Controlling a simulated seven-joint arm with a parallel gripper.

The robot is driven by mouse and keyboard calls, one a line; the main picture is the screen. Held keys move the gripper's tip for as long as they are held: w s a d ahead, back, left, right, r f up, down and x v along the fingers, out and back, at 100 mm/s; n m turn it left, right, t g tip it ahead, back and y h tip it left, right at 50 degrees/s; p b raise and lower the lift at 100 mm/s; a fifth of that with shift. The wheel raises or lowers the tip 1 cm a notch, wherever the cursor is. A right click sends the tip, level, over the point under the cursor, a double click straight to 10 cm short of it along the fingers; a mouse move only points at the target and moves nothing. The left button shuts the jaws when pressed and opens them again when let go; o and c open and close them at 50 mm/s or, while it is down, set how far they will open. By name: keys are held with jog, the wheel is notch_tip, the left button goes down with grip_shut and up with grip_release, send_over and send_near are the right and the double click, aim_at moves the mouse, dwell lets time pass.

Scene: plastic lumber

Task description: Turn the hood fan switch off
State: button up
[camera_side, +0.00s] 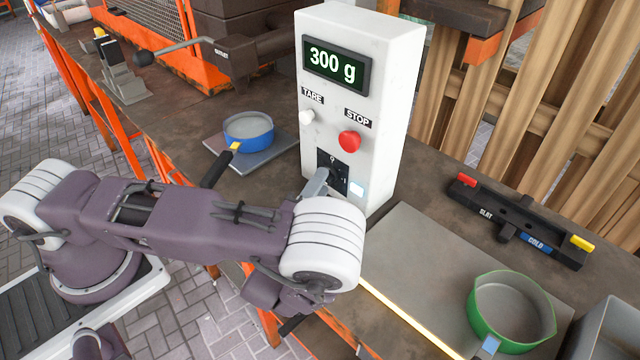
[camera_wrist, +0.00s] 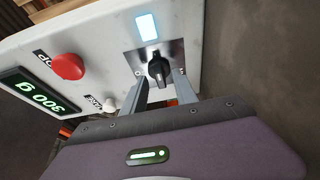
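The rotary switch, a black knob (camera_wrist: 159,70) on a dark square plate, sits low on the front of a white control box (camera_side: 376,60). In the side view its plate (camera_side: 334,168) is partly hidden behind my gripper (camera_side: 318,184). In the wrist view my gripper (camera_wrist: 161,84) has one finger on each side of the knob, with a small gap seeming to show; firm contact cannot be told. A pale blue-white indicator (camera_side: 357,188) beside the plate is lit; it also shows in the wrist view (camera_wrist: 147,27). The label for a hood fan is not visible.
Above the switch are a red STOP button (camera_side: 349,141), a white TARE button (camera_side: 306,117) and a display (camera_side: 336,63) reading 300 g. A blue pan (camera_side: 248,128) stands left, a green pan (camera_side: 510,314) right, and a black SLAT/COLD bar (camera_side: 515,222) behind it.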

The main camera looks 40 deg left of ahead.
jog(key=shift+w+a, duration=0.15)
jog(key=shift+w, duration=0.2)
jog(key=shift+c, duration=0.4)
grip_shut()
